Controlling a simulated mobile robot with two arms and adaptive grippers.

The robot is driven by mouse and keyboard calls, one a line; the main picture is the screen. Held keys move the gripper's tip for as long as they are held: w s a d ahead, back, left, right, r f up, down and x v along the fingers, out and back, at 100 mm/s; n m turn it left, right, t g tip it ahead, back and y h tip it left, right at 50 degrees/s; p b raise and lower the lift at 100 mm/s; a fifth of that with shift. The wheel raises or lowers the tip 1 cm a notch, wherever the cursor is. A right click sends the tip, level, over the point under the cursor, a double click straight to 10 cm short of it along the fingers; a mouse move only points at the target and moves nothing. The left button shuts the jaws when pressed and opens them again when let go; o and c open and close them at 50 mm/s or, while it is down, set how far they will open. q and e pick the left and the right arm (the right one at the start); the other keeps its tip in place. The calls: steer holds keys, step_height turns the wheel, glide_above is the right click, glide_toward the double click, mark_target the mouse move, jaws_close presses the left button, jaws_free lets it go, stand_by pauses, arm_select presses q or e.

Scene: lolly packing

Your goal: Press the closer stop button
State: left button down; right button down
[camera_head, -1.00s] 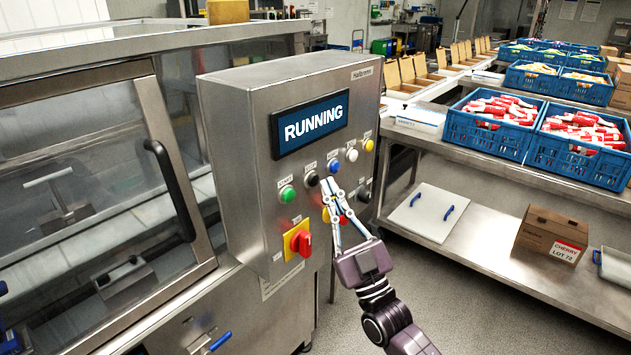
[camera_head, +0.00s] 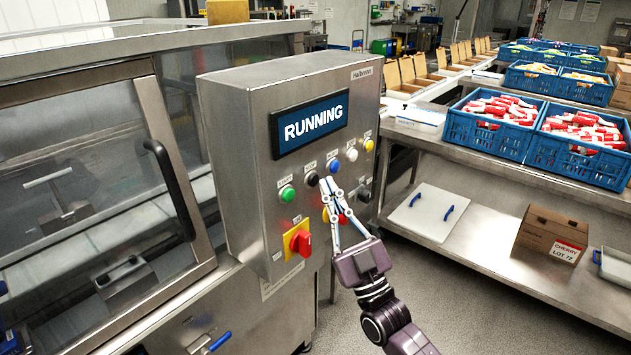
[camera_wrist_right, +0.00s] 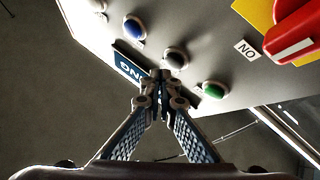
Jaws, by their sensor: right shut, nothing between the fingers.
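The closer's control box (camera_head: 240,150) is a steel cabinet with a display (camera_head: 312,125) reading RUNNING. The black stop button (camera_head: 312,178) sits between the green start button (camera_head: 286,194) and the blue button (camera_head: 334,167). My right gripper (camera_head: 324,182) is shut and empty, its tips just right of and slightly below the black button. The dark button also shows in the right wrist view (camera_wrist_right: 176,57), with the fingertips (camera_wrist_right: 160,76) close beside it. I cannot tell whether they touch the panel. My left gripper is not in view.
A red rotary switch (camera_head: 301,242) on a yellow plate sits low on the panel. White (camera_head: 352,155) and yellow (camera_head: 369,145) buttons are at upper right. A steel table (camera_head: 480,255) with blue crates (camera_head: 490,139) stands to the right.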

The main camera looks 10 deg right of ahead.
steer(key=shift+w+a, duration=0.25)
steer(key=shift+w+a, duration=0.3)
steer(key=shift+w, duration=0.1)
stand_by(0.8)
stand_by(0.4)
steer(key=shift+s+d, duration=0.6)
steer(key=shift+s, duration=0.15)
steer(key=s+d, duration=0.1)
steer(key=s, duration=0.1)
steer(key=s+d+p, duration=0.1)
steer(key=s+d, duration=0.1)
steer(key=shift+p, duration=0.3)
stand_by(0.4)
